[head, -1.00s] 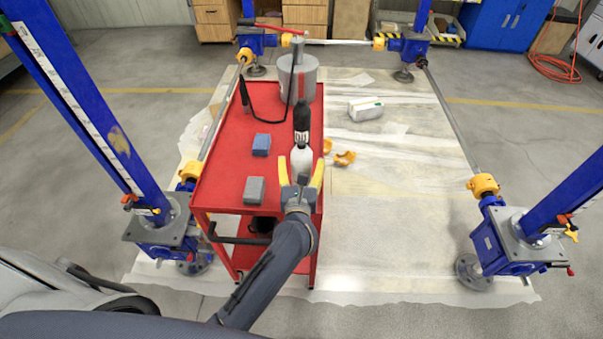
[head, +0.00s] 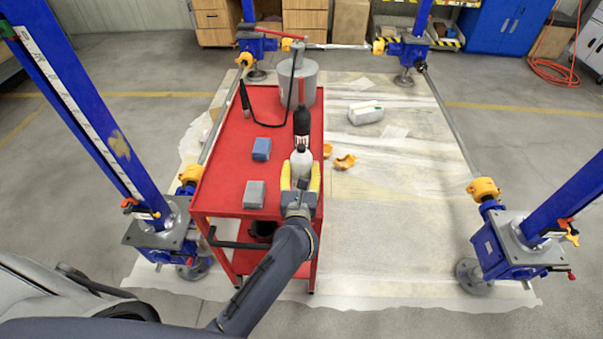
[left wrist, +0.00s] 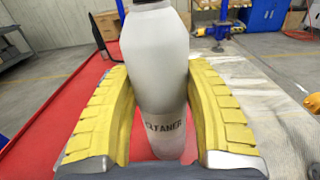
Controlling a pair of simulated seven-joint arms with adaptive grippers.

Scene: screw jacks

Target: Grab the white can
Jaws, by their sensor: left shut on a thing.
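The white can (head: 301,161) stands upright on the red cart (head: 228,175), near its right edge. In the left wrist view the white can (left wrist: 156,75) fills the middle and carries the word "CLEANER". My left gripper (head: 301,178) has yellow fingers, one on each side of the can. In the left wrist view the left gripper (left wrist: 160,105) is shut on the can. The can's lower part is hidden by the gripper in the head view. My right gripper is not in view.
A black bottle (head: 302,124) stands just behind the can. A blue block (head: 261,149) and a grey block (head: 254,194) lie to its left on the cart. A grey drum (head: 305,82) stands at the cart's far end. Blue screw jacks (head: 510,242) stand around.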

